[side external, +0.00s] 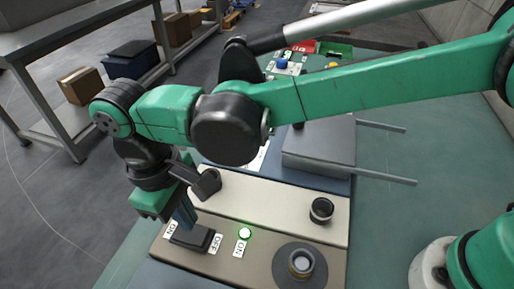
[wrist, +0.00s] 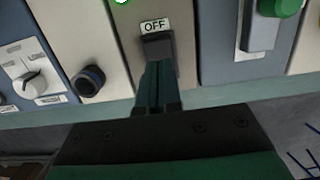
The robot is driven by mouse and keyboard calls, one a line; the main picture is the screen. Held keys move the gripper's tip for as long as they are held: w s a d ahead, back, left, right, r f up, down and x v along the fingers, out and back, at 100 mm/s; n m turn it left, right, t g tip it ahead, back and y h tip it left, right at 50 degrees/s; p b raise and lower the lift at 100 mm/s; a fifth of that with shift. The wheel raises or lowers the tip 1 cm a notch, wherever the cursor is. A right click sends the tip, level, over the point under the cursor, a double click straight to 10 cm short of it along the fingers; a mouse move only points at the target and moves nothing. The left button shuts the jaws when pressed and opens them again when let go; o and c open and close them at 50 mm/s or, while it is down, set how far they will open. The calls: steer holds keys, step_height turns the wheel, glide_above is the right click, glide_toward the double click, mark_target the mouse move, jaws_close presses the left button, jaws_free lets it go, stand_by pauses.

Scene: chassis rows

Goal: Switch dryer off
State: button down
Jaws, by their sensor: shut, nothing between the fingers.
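A black rocker switch (side external: 196,238) sits on the beige panel (side external: 226,256), with an ON label (side external: 171,230) at its left end and an OFF label (side external: 216,243) at its right. A small lamp (side external: 245,233) beside it glows green. My gripper (side external: 187,222) is shut and empty, pointing down at the ON side of the switch. In the wrist view the closed fingertips (wrist: 157,66) cover the near part of the switch (wrist: 158,45); its OFF end and OFF label (wrist: 154,26) show beyond them. I cannot tell whether the fingertips touch it. No label naming a dryer is readable.
A round knob in a dark ring (side external: 301,264) stands right of the lamp. A black round button (side external: 321,210) is on the light strip behind. A grey box with two rods (side external: 318,148) lies further back.

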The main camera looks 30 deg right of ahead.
mark_target(189, 234)
steer(key=shift+s+d+f, duration=0.1)
steer(key=shift+f, duration=0.7)
steer(key=shift+s+d+f, duration=0.1)
steer(key=shift+f, duration=0.7)
steer(key=shift+f+t, duration=0.15)
steer(key=shift+t, duration=0.15)
steer(key=shift+w+a+r, duration=0.2)
steer(key=shift+w+a, duration=0.35)
step_height(189, 234, up, 14)
steer(key=w+a, duration=0.1)
steer(key=shift+w+a, duration=0.15)
steer(key=shift+w, duration=0.05)
